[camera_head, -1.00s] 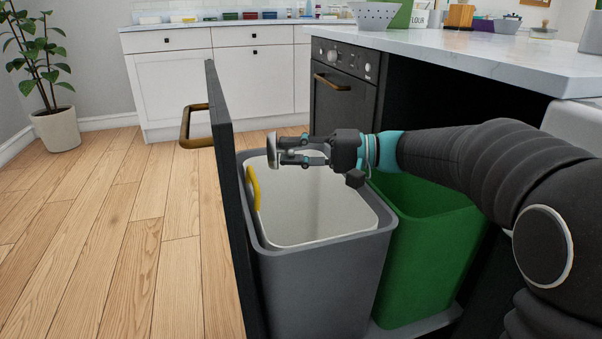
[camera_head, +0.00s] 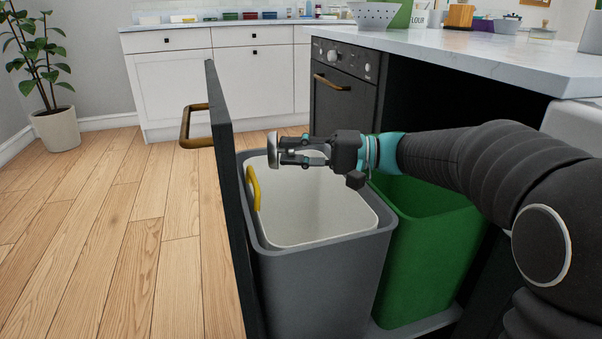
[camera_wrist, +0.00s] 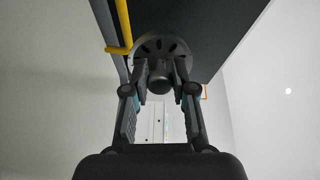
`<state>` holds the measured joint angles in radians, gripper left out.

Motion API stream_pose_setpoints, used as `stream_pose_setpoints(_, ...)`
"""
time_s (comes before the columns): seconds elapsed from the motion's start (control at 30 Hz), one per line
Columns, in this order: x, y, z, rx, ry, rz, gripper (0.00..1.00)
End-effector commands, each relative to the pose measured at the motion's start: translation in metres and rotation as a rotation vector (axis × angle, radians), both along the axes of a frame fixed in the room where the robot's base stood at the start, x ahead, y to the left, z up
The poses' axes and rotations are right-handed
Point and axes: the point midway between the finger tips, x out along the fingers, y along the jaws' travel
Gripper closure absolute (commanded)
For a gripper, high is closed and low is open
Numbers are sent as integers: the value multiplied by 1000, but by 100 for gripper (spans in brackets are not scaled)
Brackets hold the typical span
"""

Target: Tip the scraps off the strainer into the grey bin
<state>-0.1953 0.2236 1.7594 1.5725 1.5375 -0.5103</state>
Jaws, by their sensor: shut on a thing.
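My gripper (camera_head: 290,151) is over the open mouth of the grey bin (camera_head: 315,290), pointing left. It is shut on the knob of the strainer (camera_head: 273,151). The strainer is small and silvery in the head view, seen nearly edge-on and tipped onto its side, near the bin's yellow handle (camera_head: 254,188). In the wrist view the strainer (camera_wrist: 178,46) is a dark slotted disc, with its central knob between the fingertips (camera_wrist: 160,78). No scraps can be made out on it; its far face is hidden. The bin has a pale liner; its bottom is hidden.
A green bin (camera_head: 430,255) stands just right of the grey one. The dark upright drawer front (camera_head: 225,190) with a brass handle (camera_head: 187,127) borders the grey bin at left. A marble counter (camera_head: 450,55) lies above and behind.

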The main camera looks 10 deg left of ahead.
Motion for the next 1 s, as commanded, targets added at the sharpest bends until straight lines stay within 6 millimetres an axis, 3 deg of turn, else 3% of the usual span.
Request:
stream_pose_setpoints(0.17,-1,2,3,-154,-54,2,100)
stream_pose_setpoints(0.3,-5,17,1,-302,-96,3,100)
stream_pose_setpoints(0.67,-5,16,-1,-377,-112,3,100)
stream_pose_setpoints(1.0,-6,18,-2,-577,-169,2,100)
